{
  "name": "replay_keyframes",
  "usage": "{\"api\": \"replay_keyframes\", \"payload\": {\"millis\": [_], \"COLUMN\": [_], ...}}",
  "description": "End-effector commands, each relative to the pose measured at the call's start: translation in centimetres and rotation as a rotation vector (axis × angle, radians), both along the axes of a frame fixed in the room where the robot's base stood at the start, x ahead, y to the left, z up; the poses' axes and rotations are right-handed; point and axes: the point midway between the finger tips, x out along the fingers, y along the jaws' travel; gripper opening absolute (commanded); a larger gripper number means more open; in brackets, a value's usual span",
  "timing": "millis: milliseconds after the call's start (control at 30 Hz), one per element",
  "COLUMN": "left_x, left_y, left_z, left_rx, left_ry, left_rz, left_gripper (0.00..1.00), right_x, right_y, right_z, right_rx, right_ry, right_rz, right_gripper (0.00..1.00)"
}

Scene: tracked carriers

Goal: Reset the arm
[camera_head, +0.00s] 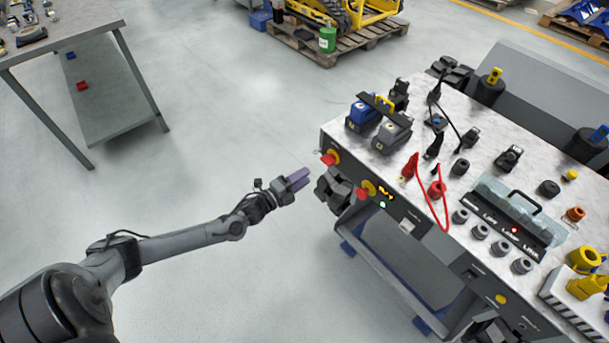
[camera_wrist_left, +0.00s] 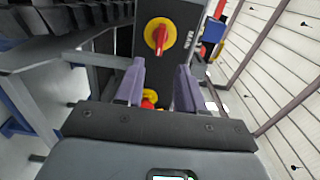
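My left arm reaches in from the lower left in the head view. Its left gripper (camera_head: 300,178) has purple-grey fingers and hangs over the floor, just left of the bench's front. In the left wrist view the two fingers (camera_wrist_left: 161,85) stand apart with a clear gap, holding nothing. Beyond them is a red rotary knob on a yellow disc (camera_wrist_left: 161,35), on a dark panel. A smaller red and yellow part (camera_wrist_left: 149,97) shows low between the fingers, apart from them as far as I can tell.
The bench (camera_head: 400,160) carries a blue block (camera_head: 362,113), a grey block (camera_head: 391,136), red leads (camera_head: 437,188) and a clear-covered case (camera_head: 515,212). A dark block (camera_head: 337,190) juts from its front near the left gripper. A table (camera_head: 75,40) stands upper left; floor between is clear.

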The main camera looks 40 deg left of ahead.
Motion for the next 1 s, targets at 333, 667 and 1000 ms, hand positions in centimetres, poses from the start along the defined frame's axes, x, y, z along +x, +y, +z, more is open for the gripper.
{"api": "replay_keyframes", "payload": {"millis": [333, 667, 1000], "left_x": [-2.1, -10.0, -17.5], "left_y": [-0.9, -13.3, -20.1], "left_z": [-2.0, -1.3, 5.5], "left_rx": [-0.024, -0.419, -0.963], "left_ry": [0.049, 0.211, 0.679], "left_rz": [0.002, 0.068, 0.387], "left_gripper": [0.38, 0.38, 0.38], "right_x": [0.0, 0.0, 0.0], "right_y": [0.0, 0.0, 0.0], "right_z": [0.9, 4.9, 7.4], "right_rx": [0.000, 0.000, -0.001], "right_ry": [0.000, 0.001, 0.000], "right_rz": [0.000, 0.000, 0.001], "right_gripper": [0.43, 0.43, 0.43]}}
